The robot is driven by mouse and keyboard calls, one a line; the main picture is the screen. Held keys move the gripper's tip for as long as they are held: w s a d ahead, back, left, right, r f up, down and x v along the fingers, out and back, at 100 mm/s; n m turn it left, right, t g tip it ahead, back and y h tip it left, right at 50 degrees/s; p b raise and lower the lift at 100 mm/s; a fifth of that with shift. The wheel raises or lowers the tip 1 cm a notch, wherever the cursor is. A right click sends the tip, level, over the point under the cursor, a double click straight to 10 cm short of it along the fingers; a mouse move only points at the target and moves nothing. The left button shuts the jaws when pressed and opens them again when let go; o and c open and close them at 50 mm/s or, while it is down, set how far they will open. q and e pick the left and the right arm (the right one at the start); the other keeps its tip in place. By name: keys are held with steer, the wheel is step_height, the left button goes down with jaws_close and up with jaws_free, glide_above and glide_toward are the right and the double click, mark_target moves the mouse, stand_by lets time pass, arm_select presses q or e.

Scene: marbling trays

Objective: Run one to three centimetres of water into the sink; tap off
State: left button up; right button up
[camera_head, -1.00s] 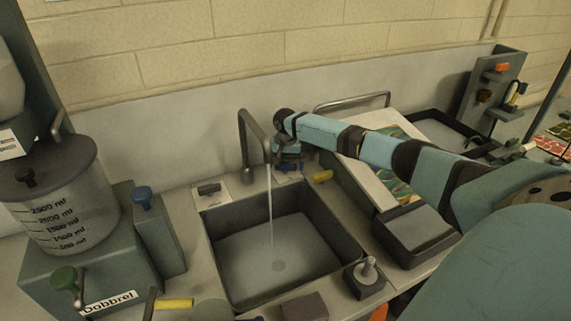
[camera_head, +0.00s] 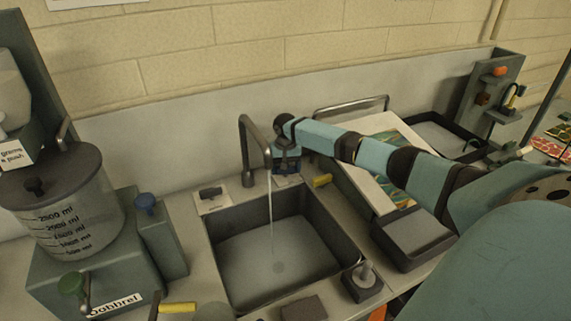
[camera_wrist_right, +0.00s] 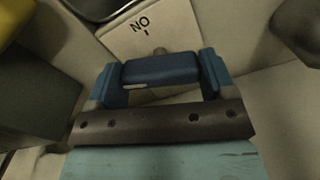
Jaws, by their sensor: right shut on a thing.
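The dark sink (camera_head: 285,205) is set in the counter, with a round drain visible on its grey floor. The water surface and its depth are hard to tell. A grey bent tap (camera_head: 246,150) stands behind the sink, and a thin stream of water (camera_head: 271,215) falls from its spout into it. My right gripper (camera_head: 286,165) is behind the sink, right of the tap. In the wrist view my right gripper (camera_wrist_right: 160,72) is shut on a dark blue handle (camera_wrist_right: 158,69), with one finger at each end. My left gripper is out of view.
A plate with a dark knob (camera_head: 211,194) is left of the tap, and a yellow block (camera_head: 322,181) right of the sink. A stopper-like piece (camera_head: 366,275) sits at the front right. A lidded measuring jar (camera_head: 70,210) stands left. A tilted board (camera_head: 360,175) lies right.

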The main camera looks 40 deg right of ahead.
steer(key=shift+n+p, duration=0.9)
steer(key=shift+n, duration=0.8)
steer(key=o, duration=0.9)
step_height(320, 180, up, 14)
steer(key=shift+f+b, duration=0.1)
steer(key=shift+b, duration=0.2)
